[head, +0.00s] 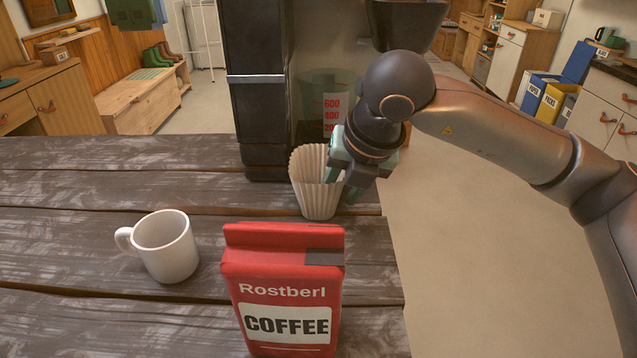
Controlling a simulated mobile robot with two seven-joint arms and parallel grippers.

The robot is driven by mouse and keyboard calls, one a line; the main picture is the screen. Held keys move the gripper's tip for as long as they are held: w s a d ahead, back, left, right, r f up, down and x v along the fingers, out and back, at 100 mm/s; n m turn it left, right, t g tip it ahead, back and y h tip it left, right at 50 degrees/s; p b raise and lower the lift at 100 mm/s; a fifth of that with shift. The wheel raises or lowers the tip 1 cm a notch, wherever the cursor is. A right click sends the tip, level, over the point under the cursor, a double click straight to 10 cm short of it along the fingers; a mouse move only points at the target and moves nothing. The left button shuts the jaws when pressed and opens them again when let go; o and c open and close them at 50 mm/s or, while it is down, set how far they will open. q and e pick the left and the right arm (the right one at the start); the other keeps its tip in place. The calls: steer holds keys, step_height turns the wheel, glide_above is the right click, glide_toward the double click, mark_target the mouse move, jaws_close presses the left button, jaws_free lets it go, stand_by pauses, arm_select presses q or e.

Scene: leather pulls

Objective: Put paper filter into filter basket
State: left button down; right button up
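The paper filter (316,186) is a pale, fluted cup. It stands upright on the grey wooden table near its right edge, in front of the coffee machine (262,110). My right gripper (343,188) is at the filter's right rim, pointing down. Its fingers look apart, one at the filter's rim and the other outside to the right; whether they touch the paper is unclear. A dark tapered holder (408,22), which looks like the filter basket, is at the top, partly cut off by the frame, with my arm in front below it. My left gripper is out of view.
A red coffee bag (284,285) stands at the front of the table (60,230), with a white mug (166,246) to its left. A clear jug with red markings (325,100) is behind the filter. Open floor lies right of the table.

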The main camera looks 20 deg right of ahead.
steer(key=shift+w+a+f, duration=0.1)
steer(key=shift+w+f, duration=0.1)
steer(key=shift+f, duration=0.3)
jaws_close()
